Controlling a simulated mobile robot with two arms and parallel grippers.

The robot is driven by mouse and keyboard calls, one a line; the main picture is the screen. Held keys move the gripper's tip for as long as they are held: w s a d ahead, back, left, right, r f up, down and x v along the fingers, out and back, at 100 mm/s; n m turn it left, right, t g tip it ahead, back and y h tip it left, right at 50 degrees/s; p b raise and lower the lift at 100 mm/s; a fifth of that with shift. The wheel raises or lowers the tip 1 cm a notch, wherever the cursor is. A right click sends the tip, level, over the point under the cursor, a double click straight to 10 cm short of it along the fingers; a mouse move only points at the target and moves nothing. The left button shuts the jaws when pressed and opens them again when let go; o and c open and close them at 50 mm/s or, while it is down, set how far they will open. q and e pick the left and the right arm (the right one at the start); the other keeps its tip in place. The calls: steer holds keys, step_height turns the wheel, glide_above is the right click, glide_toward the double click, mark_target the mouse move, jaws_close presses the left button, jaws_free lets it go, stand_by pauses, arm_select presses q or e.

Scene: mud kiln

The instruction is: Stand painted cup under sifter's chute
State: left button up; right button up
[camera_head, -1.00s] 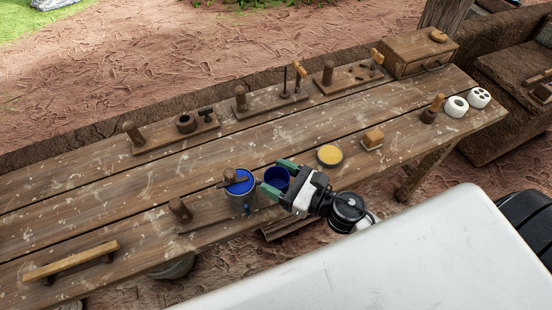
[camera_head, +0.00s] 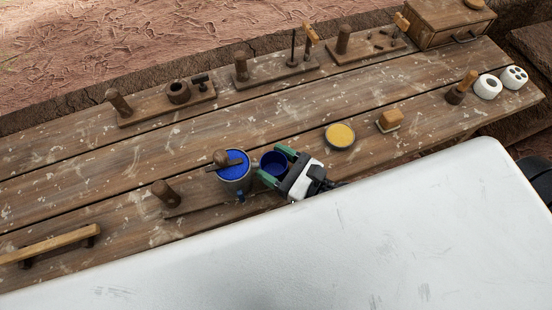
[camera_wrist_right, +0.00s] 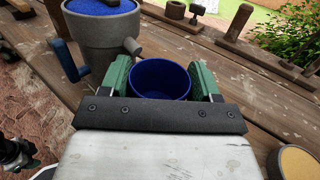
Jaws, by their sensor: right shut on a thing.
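The painted cup (camera_head: 272,164), deep blue inside, is between the green fingers of my right gripper (camera_head: 274,166), which is shut on it. In the right wrist view the cup (camera_wrist_right: 160,80) looks upright, its lower part hidden by the gripper. The sifter (camera_head: 235,172) is a grey vessel with blue powder in its top, just left of the cup. In the right wrist view the sifter (camera_wrist_right: 100,38) has a short grey chute (camera_wrist_right: 132,47) pointing toward the cup. I cannot tell whether the cup's rim is under it. A dark piece, perhaps my left gripper (camera_wrist_right: 15,152), shows at the lower left.
A wooden post (camera_head: 163,192) stands left of the sifter. A round dish of yellow powder (camera_head: 340,136) and a small wooden block (camera_head: 390,120) lie to the right. Wooden stands (camera_head: 180,95) line the back edge. The middle planks are largely clear.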

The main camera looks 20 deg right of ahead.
steer(key=shift+s+a, duration=0.1)
steer(key=shift+s, duration=0.05)
steer(key=shift+f+b, duration=0.2)
steer(key=shift+b, duration=0.1)
steer(key=o, duration=0.6)
steer(key=shift+o, duration=0.2)
arm_select(q)
steer(key=shift+s+a+f, duration=0.15)
steer(key=shift+s+a, duration=0.1)
steer(key=shift+s, duration=0.3)
steer(key=shift+s+a+f, duration=0.1)
steer(key=shift+s+a, duration=0.1)
steer(key=shift+s, duration=0.35)
